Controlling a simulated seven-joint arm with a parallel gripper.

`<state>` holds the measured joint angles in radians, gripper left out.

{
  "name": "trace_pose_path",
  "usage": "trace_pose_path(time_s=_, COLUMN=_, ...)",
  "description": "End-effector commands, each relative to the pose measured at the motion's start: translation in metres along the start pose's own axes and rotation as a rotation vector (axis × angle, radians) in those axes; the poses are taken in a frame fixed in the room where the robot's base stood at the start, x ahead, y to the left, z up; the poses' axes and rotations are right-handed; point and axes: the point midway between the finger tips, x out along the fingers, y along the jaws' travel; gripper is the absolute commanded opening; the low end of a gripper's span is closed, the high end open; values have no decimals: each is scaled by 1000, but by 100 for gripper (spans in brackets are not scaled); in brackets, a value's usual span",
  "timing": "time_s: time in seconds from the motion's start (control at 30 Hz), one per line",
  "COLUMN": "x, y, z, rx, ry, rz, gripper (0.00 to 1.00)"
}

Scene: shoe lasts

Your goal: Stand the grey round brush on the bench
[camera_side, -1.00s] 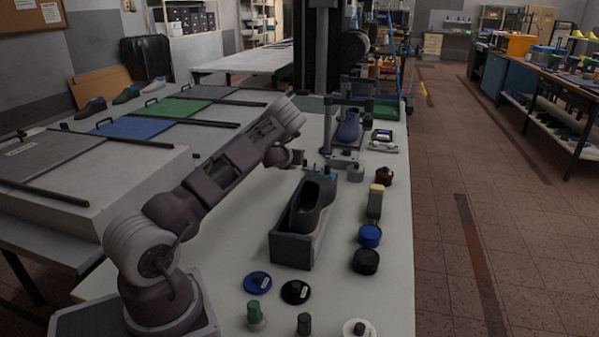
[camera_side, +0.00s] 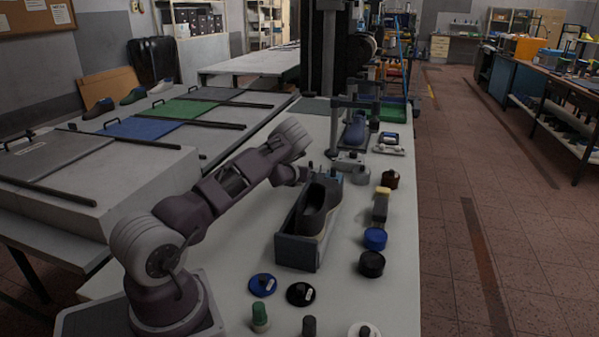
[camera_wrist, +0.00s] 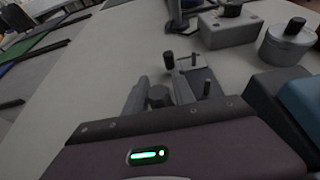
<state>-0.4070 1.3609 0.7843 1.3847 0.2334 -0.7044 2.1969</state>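A grey round piece with a dark knob, which looks like the grey round brush (camera_side: 361,176), stands on the bench (camera_side: 398,240) behind the shoe last. The same piece seems to show at the upper right of the wrist view (camera_wrist: 287,43). My gripper (camera_wrist: 160,92) is low over the bench, left of that piece and apart from it. Its two grey fingers show with a small dark round thing between them. I cannot tell whether they grip it. In the side view the fingertips are mostly hidden behind the shoe last.
A dark shoe last (camera_side: 317,208) sits in a grey open box (camera_side: 297,252) close to my gripper. A grey knobbed block (camera_wrist: 229,27) and a small plate with pegs (camera_wrist: 198,80) lie ahead. Blue (camera_side: 375,239) and black (camera_side: 371,263) round pieces stand right of the box.

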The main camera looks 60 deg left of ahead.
Motion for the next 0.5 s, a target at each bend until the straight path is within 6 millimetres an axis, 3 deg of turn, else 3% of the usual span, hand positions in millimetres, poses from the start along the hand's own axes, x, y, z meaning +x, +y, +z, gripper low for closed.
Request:
trace_pose_path(time_s=0.17, x=-21, y=0, z=0, rx=0, ry=2, rz=1, gripper=31)
trace_pose_path(time_s=0.5, x=-88, y=0, z=0, rx=0, ry=2, rz=1, gripper=31)
